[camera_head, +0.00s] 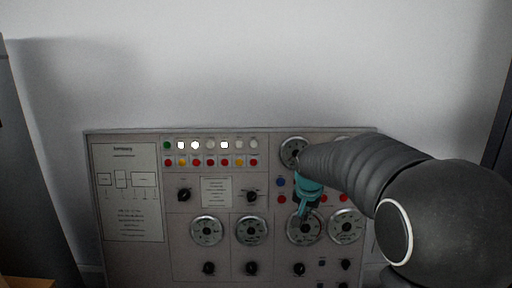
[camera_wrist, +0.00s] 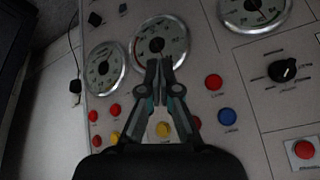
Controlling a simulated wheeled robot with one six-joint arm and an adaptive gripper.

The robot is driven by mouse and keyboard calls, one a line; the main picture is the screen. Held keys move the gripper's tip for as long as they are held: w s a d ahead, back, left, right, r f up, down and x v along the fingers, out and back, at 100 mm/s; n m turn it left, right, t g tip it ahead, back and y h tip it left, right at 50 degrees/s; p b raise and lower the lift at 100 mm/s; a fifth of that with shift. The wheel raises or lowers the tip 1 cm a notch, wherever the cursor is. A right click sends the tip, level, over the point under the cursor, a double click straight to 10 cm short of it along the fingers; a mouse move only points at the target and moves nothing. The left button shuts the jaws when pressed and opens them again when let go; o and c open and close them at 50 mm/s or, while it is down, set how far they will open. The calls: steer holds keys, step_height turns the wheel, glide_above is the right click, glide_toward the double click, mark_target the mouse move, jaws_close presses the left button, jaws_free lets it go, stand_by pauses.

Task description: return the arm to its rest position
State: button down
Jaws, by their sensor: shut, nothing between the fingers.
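My arm enters the head view from the right and reaches across the right part of a grey control panel (camera_head: 185,252). My gripper (camera_head: 303,214) is at its end, teal and dark, in front of a round dial gauge (camera_head: 305,237). In the wrist view my gripper (camera_wrist: 159,65) has its two fingertips together, with nothing between them. The tips overlap the lower part of a gauge (camera_wrist: 150,38); whether they touch the panel I cannot tell. My arm hides part of the panel's upper right.
The panel carries more gauges (camera_head: 207,231), black knobs (camera_head: 184,195), and rows of coloured lamps (camera_head: 196,161). In the wrist view a blue button (camera_wrist: 227,116) and red button (camera_wrist: 214,82) lie right of the fingers. A bare wall (camera_head: 240,70) stands behind; dark cabinets flank both sides.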

steer(key=s+r+n+p, duration=0.2)
steer(key=s+r, duration=0.1)
steer(key=s, duration=1.4)
steer(key=s+r+n+p, duration=0.1)
steer(key=s+r+n, duration=0.1)
steer(key=s, duration=1.5)
steer(key=shift+d+r+n+t+y+p, duration=0.15)
steer(key=shift+r+n+t+y+p, duration=0.25)
steer(key=shift+r, duration=0.35)
